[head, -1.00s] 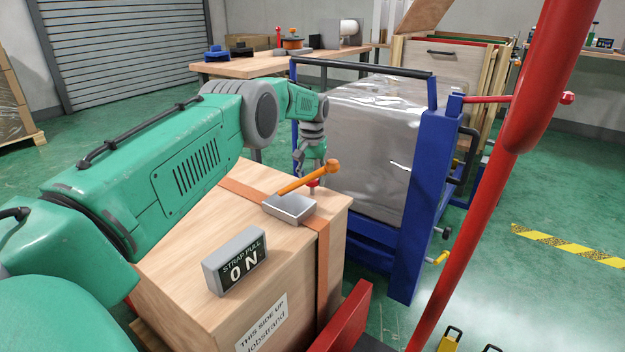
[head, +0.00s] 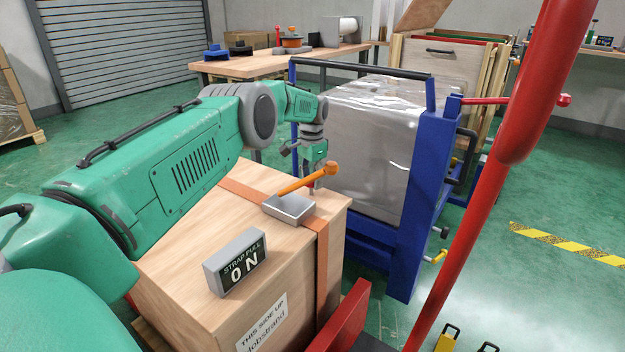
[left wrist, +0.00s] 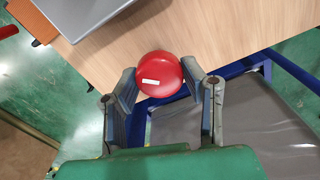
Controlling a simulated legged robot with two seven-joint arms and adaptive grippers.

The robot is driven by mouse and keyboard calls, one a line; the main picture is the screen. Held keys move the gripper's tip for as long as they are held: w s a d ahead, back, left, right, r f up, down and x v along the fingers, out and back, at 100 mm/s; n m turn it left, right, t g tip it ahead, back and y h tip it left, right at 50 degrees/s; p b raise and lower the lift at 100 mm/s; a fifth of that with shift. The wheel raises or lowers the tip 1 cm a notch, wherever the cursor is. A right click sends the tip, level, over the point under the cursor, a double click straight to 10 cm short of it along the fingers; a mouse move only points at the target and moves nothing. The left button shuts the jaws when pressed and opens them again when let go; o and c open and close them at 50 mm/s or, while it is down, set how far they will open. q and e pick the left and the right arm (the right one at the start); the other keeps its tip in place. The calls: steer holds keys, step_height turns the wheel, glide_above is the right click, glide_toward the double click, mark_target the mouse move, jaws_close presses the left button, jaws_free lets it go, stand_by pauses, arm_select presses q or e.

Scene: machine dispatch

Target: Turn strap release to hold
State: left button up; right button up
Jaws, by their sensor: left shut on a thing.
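The strap release appears as a round red knob with a small white mark (left wrist: 160,72) at the crate's edge in the left wrist view. My left gripper (left wrist: 161,84) is shut on it, one finger on each side. In the head view the gripper (head: 311,181) points down at the crate's far right corner, and the knob is mostly hidden behind an orange lever (head: 300,182). The lever rises at a slant from a grey metal block (head: 288,208) on the orange strap (head: 322,262). My right gripper is not in view.
The wooden crate (head: 190,285) fills the front middle. A blue frame (head: 416,210) with a grey wrapped load (head: 375,140) stands close behind it. A red post (head: 470,200) crosses the right side. A workbench (head: 290,65) stands at the back.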

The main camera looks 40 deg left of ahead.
arm_select(q)
steer(key=m, duration=0.5)
steer(key=shift+a+m, duration=0.15)
steer(key=shift+m, duration=0.15)
steer(key=m, duration=0.3)
steer(key=shift+r, duration=0.15)
steer(key=shift+a+m, duration=0.1)
steer(key=shift+m, duration=0.6)
steer(key=shift+w+r, duration=0.1)
steer(key=o, duration=1.2)
steer(key=shift+a, duration=0.1)
steer(key=shift+c, duration=0.2)
steer(key=shift+f, duration=0.25)
steer(key=shift+r, duration=0.15)
step_height(320, 180, up, 12)
steer(key=shift+f, duration=0.2)
